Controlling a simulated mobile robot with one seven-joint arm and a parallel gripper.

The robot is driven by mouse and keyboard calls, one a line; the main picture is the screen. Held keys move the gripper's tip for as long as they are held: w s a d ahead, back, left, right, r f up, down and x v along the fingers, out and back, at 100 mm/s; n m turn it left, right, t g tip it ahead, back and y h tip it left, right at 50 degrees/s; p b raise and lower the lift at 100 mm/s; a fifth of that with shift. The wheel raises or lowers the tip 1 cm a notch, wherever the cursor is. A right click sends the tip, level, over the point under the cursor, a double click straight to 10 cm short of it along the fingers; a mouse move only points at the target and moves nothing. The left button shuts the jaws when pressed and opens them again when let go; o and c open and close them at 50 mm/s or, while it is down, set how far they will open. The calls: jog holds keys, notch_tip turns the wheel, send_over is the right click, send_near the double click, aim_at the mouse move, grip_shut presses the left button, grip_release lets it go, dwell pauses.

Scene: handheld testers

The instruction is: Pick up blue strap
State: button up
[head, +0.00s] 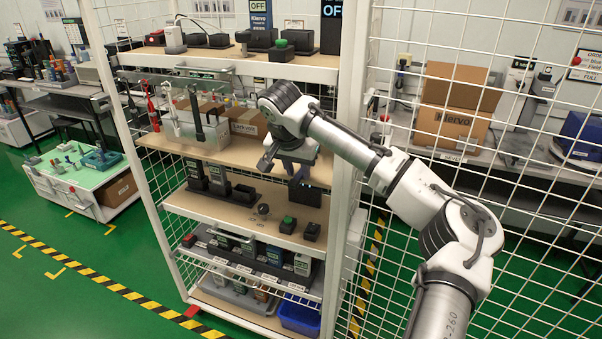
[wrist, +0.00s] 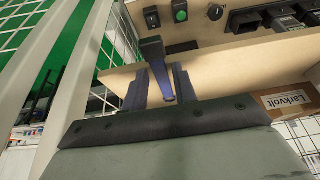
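The blue strap (wrist: 164,84) shows in the wrist view as a narrow dark-blue strip below a dark block (wrist: 152,48), near the edge of a shelf board. My gripper (wrist: 160,85) is open, with one finger on each side of the strip. A gap shows on the left of the strip; on the right, the finger looks very near, and I cannot tell whether it touches. In the head view my gripper (head: 284,166) is at the right part of the rack's middle shelves, and the strap is hard to make out there.
The rack's white posts (head: 345,130) and wire mesh stand close beside my arm. A Larkvolt box (wrist: 287,100) sits near my gripper. Black testers (head: 218,180) and a green-button box (head: 288,225) stand on the shelf below. Green floor lies open at the left.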

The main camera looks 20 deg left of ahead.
grip_shut()
jog(key=shift+r, duration=0.1)
jog(key=shift+a+r, duration=0.1)
notch_tip(320, 180, up, 7)
jog(key=shift+s+a+f+b, duration=0.1)
jog(key=shift+s+a+b, duration=0.05)
jog(key=shift+b, duration=0.85)
jog(key=s+a+b, duration=0.2)
jog(key=s+a, duration=0.9)
jog(key=a, duration=0.4)
jog(key=shift+s+a, duration=0.2)
jog(key=shift+s, duration=0.2)
